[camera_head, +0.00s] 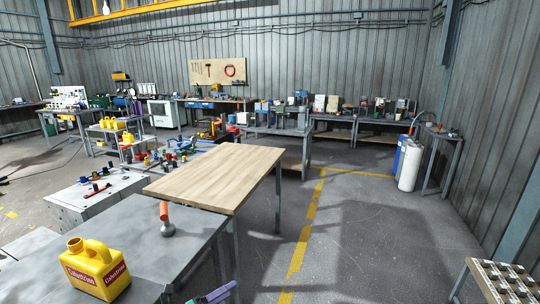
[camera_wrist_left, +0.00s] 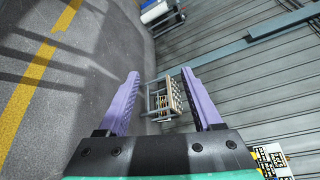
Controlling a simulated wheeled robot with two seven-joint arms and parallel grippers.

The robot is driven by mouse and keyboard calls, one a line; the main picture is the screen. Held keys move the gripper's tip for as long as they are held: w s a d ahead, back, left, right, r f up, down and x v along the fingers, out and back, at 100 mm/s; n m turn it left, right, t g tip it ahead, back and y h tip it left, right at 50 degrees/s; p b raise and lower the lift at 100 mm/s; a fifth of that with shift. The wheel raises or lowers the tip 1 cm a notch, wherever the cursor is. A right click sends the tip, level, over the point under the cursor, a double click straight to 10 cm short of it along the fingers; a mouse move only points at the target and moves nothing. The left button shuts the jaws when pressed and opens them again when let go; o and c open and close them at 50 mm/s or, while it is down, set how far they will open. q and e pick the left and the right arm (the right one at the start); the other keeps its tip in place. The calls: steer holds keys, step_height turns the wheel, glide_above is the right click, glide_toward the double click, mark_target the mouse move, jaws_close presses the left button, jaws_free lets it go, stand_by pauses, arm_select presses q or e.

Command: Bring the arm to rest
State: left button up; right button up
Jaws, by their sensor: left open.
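My left gripper (camera_head: 214,295) shows at the bottom edge of the head view, below and to the right of the grey metal table (camera_head: 140,245). In the left wrist view its two purple fingers (camera_wrist_left: 160,103) are spread apart with nothing between them. Beyond them are the floor and a wall. A yellow jerry can (camera_head: 95,270) with red labels stands upright on the grey table, left of and apart from the gripper. My right gripper is in neither view.
An orange-handled tool (camera_head: 165,218) stands on the grey table. A wooden-topped table (camera_head: 225,175) adjoins it behind. A rack (camera_head: 500,282) stands at the lower right; it also shows in the left wrist view (camera_wrist_left: 172,95). The floor between, with yellow lines (camera_head: 305,240), is clear.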

arm_select(q)
steer(key=s+a+f+n+g+y, duration=0.1)
steer(key=s+a+f+n+y, duration=0.35)
steer(key=f, duration=0.45)
steer(key=s+a+f+n+y, duration=0.2)
steer(key=s+a+f+n, duration=0.1)
steer(key=s+f+n, duration=0.4)
steer(key=s+a+f+n+g+y, duration=0.1)
steer(key=s+a+f+n+y, duration=0.25)
steer(key=f+n, duration=0.5)
steer(key=s+f+n+g, duration=0.3)
steer(key=s+f, duration=0.2)
steer(key=s, duration=0.5)
steer(key=s+a+f+n+g, duration=0.1)
steer(key=s+f+n+g, duration=0.1)
steer(key=s, duration=0.9)
steer(key=s+f+n+g+y, duration=0.1)
steer(key=s+f+n+g, duration=0.2)
steer(key=s+f, duration=0.4)
steer(key=s+n, duration=0.1)
steer(key=s, duration=0.3)
steer(key=shift+s+a+f+g, duration=0.2)
steer(key=shift+a+f+g, duration=0.1)
steer(key=shift+a, duration=0.05)
